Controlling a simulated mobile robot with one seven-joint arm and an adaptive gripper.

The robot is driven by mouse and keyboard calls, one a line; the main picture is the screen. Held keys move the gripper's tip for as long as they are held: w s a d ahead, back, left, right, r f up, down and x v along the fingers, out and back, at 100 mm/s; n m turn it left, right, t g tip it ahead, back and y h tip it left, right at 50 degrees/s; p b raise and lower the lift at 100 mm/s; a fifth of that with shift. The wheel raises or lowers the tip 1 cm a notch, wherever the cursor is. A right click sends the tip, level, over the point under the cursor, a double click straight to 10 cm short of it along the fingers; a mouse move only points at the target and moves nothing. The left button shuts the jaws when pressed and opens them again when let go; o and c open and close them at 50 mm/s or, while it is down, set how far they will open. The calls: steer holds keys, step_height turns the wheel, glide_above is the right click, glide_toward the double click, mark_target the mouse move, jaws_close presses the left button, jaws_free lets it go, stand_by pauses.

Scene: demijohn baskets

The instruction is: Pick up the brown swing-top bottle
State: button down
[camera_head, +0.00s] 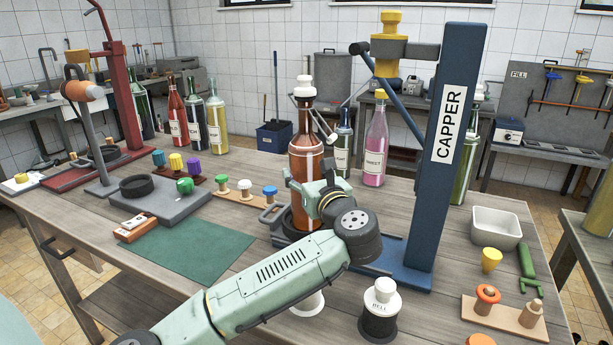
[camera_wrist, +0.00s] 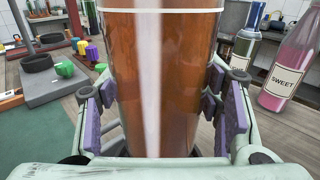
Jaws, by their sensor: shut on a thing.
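The brown swing-top bottle (camera_head: 306,160) stands upright in the middle of the table in the head view, with a white stopper and wire bail at its top. Its base is at a dark round ring beside the blue capper. My gripper (camera_head: 322,198) is shut on the bottle's body from the near side. In the wrist view the bottle (camera_wrist: 160,90) fills the middle, with the purple pads of my gripper (camera_wrist: 160,115) on both its sides. Its base is partly hidden by my gripper, so I cannot tell whether it touches its support.
The blue capper column (camera_head: 447,150) rises close to the right of the bottle. A pink bottle (camera_head: 376,145) and a dark green bottle (camera_head: 343,145) stand behind. A green mat (camera_head: 188,252) lies clear at left.

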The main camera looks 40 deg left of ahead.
steer(key=shift+r+b, duration=0.65)
steer(key=shift+r, duration=1.2)
steer(key=b, duration=0.5)
glide_toward(307, 158)
steer(key=s, duration=0.2)
steer(key=shift+s+d+f, duration=0.15)
steer(key=shift+s+d, duration=0.1)
steer(key=shift+s, duration=0.15)
steer(key=shift+s+d, duration=0.1)
